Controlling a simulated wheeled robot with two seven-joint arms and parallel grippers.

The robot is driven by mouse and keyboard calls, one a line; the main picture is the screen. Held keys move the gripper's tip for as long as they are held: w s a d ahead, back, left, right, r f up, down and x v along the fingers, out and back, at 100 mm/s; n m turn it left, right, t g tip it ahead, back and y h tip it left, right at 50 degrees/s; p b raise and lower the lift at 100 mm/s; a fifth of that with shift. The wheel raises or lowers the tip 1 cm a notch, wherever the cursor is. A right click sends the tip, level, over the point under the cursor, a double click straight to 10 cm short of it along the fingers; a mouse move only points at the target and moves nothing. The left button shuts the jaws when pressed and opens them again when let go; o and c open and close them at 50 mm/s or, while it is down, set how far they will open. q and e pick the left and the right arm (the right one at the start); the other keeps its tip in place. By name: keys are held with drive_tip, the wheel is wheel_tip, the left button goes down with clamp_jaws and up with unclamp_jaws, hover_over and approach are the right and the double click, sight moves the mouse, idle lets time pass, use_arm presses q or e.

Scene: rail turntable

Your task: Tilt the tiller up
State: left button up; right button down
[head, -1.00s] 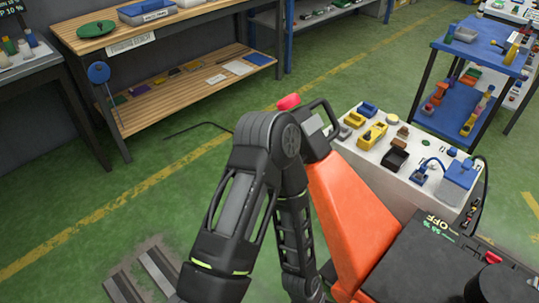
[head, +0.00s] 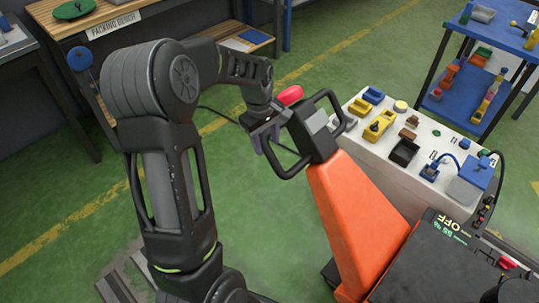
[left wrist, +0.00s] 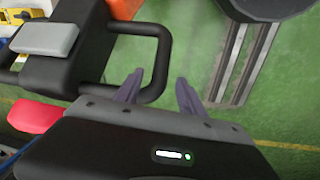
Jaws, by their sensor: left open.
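The tiller is an orange arm (head: 355,225) tilted up and away from the black truck body, with a black head and looped handle (head: 338,102). A red knob (head: 290,95) sits on the head's far side; it also shows in the left wrist view (left wrist: 35,117). My left gripper (head: 266,142) is open at the left handle loop. In the left wrist view its two fingers (left wrist: 160,80) appear on either side of the loop's outer bar (left wrist: 163,50). I cannot tell whether they touch it. My right gripper is out of view.
A white table (head: 385,165) with yellow, blue and black parts stands close behind the tiller on the right. A blue shelf cart (head: 460,95) is beyond it. A wooden packing bench (head: 130,15) is at back left. Green floor (head: 60,200) is open at left.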

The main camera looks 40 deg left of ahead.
sight(269, 158)
use_arm(q)
drive_tip(key=shift+f, duration=0.15)
drive_tip(key=f, duration=0.5)
drive_tip(key=w+f, duration=0.1)
drive_tip(key=f, duration=0.1)
drive_tip(key=shift+d+f, duration=0.15)
drive_tip(key=shift+f, duration=0.15)
drive_tip(key=shift+c, duration=0.6)
clamp_jaws()
idle(0.6)
